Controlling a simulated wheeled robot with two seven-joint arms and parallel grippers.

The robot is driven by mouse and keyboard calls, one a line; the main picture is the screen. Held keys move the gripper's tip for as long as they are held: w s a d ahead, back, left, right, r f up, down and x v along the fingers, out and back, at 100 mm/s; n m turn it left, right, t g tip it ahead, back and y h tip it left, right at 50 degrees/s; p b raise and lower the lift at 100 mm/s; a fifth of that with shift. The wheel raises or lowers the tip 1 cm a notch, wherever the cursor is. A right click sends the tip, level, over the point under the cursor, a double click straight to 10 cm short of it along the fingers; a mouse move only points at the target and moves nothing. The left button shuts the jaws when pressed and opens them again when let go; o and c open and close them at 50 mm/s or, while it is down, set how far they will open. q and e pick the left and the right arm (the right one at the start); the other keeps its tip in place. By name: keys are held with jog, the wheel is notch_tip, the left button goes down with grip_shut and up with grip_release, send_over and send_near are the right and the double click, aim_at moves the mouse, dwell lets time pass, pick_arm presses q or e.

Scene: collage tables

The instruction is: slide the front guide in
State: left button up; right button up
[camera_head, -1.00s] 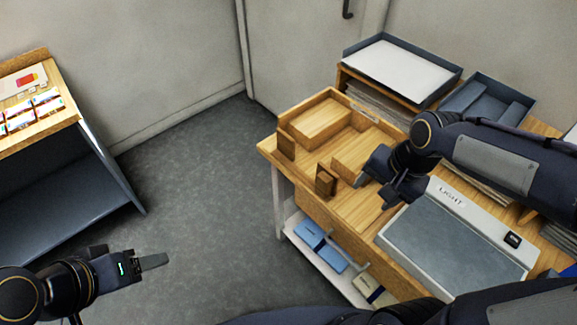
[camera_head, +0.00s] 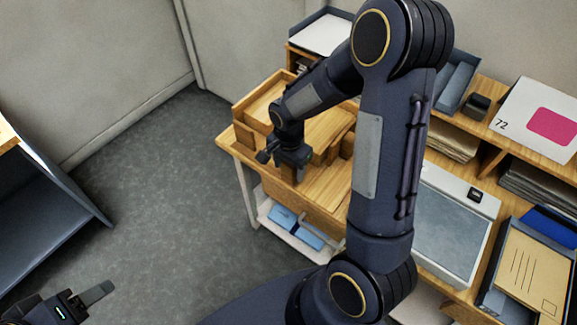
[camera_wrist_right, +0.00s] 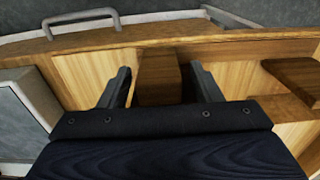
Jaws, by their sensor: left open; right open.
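A small dark wooden block (camera_wrist_right: 158,75), which I take to be the front guide, stands near the wooden table's front edge. In the head view it is mostly hidden by my right gripper (camera_head: 290,164). In the right wrist view the open fingers (camera_wrist_right: 161,88) stand on either side of the block, with visible gaps to it. I cannot tell whether it touches anything below. My left gripper (camera_head: 92,295) is open and empty, low at the left over the floor, away from the table.
Another upright wooden piece (camera_head: 243,136) stands left of my right gripper. The grey light panel (camera_head: 448,235) lies to the right. Blue items (camera_head: 300,228) rest on a shelf below. A cabinet (camera_head: 45,215) stands far left, with open floor between.

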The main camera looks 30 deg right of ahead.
jog(key=shift+f, duration=0.25)
grip_shut()
jog(key=shift+w+d, duration=0.3)
jog(key=shift+d, duration=0.45)
jog(key=shift+w+d, duration=0.35)
jog(key=shift+d, duration=0.45)
jog(key=shift+w+d, duration=0.3)
jog(key=shift+d, duration=0.45)
grip_release()
